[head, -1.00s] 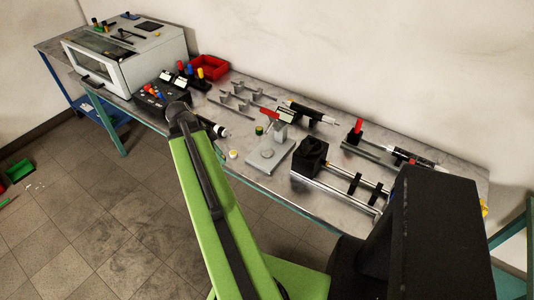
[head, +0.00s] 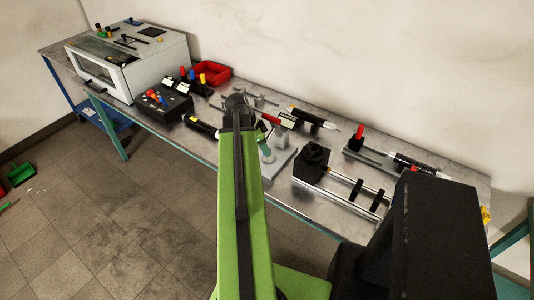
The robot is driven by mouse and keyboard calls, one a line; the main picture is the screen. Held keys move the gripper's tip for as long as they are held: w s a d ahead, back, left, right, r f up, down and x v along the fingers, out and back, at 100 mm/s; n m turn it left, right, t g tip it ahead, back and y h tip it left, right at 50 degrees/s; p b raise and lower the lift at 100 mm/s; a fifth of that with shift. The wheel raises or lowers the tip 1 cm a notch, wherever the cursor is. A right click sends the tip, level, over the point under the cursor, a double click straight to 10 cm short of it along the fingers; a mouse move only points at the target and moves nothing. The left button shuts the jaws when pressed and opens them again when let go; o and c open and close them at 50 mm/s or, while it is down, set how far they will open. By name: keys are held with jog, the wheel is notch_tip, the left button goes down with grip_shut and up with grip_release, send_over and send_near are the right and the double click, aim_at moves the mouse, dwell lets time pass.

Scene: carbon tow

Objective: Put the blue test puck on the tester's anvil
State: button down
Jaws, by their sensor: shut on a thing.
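The tester is a grey stand with a red-and-white head (head: 279,121) above a flat grey base (head: 281,163), in the middle of the bench. My green arm rises in front of it and covers the left part of the base, including much of the anvil area. A small pale teal patch shows at the arm's right edge over the base; I cannot tell what it is. My gripper is hidden behind my own arm. I cannot make out the blue test puck anywhere.
A black-and-steel rail device (head: 312,164) stands close right of the tester. Pen-like tools (head: 312,119) lie behind it. A black control box (head: 163,101), a red tray (head: 211,73) and a white cabinet (head: 130,62) stand to the left. A black tool (head: 201,128) lies left of my arm.

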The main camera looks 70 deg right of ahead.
jog(key=b+x, duration=0.4)
jog(key=shift+w+a+f, duration=0.2)
jog(key=shift+w+a, duration=0.05)
jog(key=shift+r, duration=0.25)
jog(key=shift+f, duration=0.15)
jog(key=c, duration=1.1)
grip_release()
jog(key=p+v, duration=1.1)
jog(key=v, duration=0.1)
jog(key=shift+d+r+p, duration=0.1)
jog(key=shift+r+p, duration=0.15)
jog(key=shift+p, duration=0.05)
